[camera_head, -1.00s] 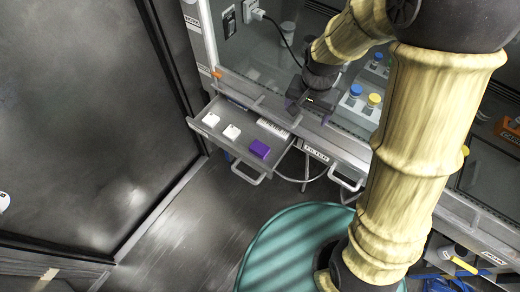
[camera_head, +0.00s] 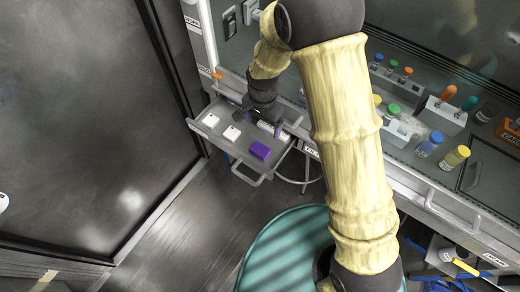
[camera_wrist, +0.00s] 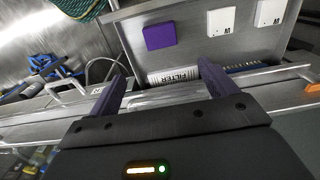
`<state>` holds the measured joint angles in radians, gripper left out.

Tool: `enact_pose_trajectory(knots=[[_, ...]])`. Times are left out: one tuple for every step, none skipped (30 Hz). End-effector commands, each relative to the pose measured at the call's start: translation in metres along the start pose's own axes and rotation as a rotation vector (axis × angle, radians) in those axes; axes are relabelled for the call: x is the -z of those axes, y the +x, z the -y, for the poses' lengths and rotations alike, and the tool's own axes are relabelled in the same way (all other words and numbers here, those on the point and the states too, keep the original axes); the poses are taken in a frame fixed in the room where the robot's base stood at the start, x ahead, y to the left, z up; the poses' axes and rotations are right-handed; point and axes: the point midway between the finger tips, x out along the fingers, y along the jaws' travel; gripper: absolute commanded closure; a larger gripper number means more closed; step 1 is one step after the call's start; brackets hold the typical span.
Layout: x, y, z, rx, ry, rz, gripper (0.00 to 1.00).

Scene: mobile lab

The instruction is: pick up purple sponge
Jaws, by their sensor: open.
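The purple sponge (camera_head: 260,150) lies flat in the open drawer (camera_head: 222,150), near its front right corner. In the wrist view the purple sponge (camera_wrist: 160,36) sits beyond my fingertips, roughly between their lines. My gripper (camera_head: 262,122) is above the back of the drawer, behind the sponge and apart from it.
Two white blocks (camera_head: 231,133) (camera_head: 210,120) lie left of the sponge in the drawer. Several capped bottles (camera_head: 430,144) stand on the bench at right. A teal round surface (camera_head: 285,240) is in front.

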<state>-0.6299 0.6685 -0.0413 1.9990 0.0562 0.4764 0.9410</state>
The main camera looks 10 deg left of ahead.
Motion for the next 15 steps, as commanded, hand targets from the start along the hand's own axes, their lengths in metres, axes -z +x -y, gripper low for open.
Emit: enact_pose_trajectory(knots=[[-0.001, 0.009, -0.001, -0.003, 0.0, 0.002, 0.15], [-0.001, 0.014, -0.001, -0.004, 0.001, 0.003, 0.15], [-0.001, 0.02, -0.001, -0.003, 0.001, 0.002, 0.15], [-0.001, 0.025, -0.001, -0.004, 0.001, 0.003, 0.15], [-0.001, 0.03, -0.001, -0.003, 0.001, 0.002, 0.15], [-0.001, 0.037, -0.001, -0.003, 0.001, 0.003, 0.15], [-0.001, 0.041, -0.001, -0.003, 0.001, 0.002, 0.15], [-0.001, 0.046, -0.001, -0.002, 0.0, 0.001, 0.15], [-0.001, 0.052, -0.001, -0.003, 0.0, 0.002, 0.15], [-0.001, 0.057, -0.001, -0.002, 0.0, 0.001, 0.15], [-0.001, 0.062, -0.001, -0.003, -0.001, 0.002, 0.15], [-0.001, 0.067, 0.0, -0.002, -0.001, 0.001, 0.15], [-0.001, 0.071, 0.0, -0.001, -0.002, 0.001, 0.15], [-0.001, 0.074, 0.0, -0.001, -0.002, 0.001, 0.15], [-0.001, 0.078, 0.0, -0.001, -0.002, 0.0, 0.15]])
